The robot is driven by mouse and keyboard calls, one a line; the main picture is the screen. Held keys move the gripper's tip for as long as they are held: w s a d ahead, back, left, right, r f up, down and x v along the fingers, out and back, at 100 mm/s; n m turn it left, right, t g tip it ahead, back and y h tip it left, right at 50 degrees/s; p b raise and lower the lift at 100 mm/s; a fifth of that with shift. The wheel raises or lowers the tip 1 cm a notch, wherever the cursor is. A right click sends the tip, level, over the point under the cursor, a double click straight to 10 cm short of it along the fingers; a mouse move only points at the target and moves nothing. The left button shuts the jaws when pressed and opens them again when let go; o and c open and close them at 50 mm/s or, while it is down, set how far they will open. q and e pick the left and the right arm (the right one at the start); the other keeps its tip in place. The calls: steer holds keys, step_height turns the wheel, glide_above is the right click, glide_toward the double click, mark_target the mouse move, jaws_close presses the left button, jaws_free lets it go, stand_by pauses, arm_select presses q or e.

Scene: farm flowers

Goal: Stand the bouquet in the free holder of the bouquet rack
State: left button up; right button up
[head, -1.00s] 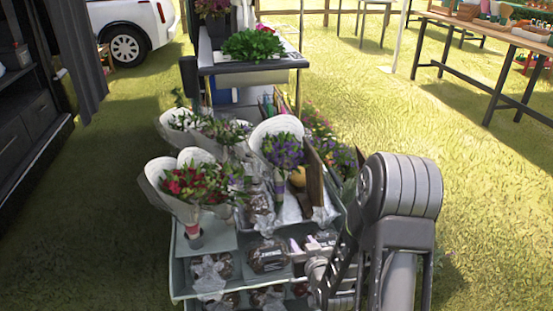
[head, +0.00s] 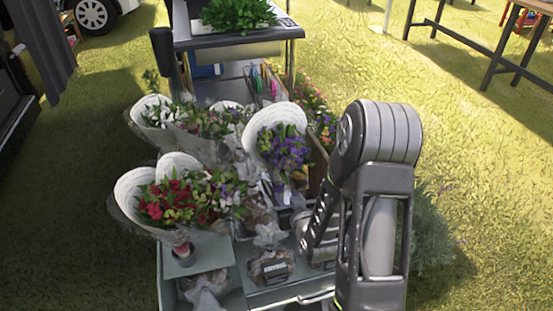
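A bouquet with purple flowers in a white paper wrap (head: 283,148) stands upright in the middle of the cart in the head view. A red-flowered bouquet in white wrap (head: 170,200) leans left at the front left, its stem end in a small dark round holder (head: 183,254). White-flowered bouquets (head: 178,118) stand behind it. My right arm comes in from the lower right and bends down beside the purple bouquet. My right gripper (head: 313,238) is low at its right; its fingertips are not clear, so its hold cannot be told. No empty holder shows clearly. My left gripper is out of view.
Clear-wrapped packages (head: 270,265) lie on the cart's front shelf (head: 212,252). A stand with a leafy green plant (head: 238,14) is behind. A trestle table (head: 490,55) is far right. Grass is open on both sides.

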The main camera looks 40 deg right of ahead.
mark_target(280, 188)
steer(key=shift+x, duration=1.3)
steer(key=b+x, duration=0.1)
steer(key=x, duration=0.3)
steer(key=shift+w+f+b, duration=0.25)
steer(key=shift+f+b, duration=0.05)
steer(key=shift+b, duration=0.05)
steer(key=shift+w+d, duration=0.15)
steer(key=shift+w, duration=0.1)
jaws_close()
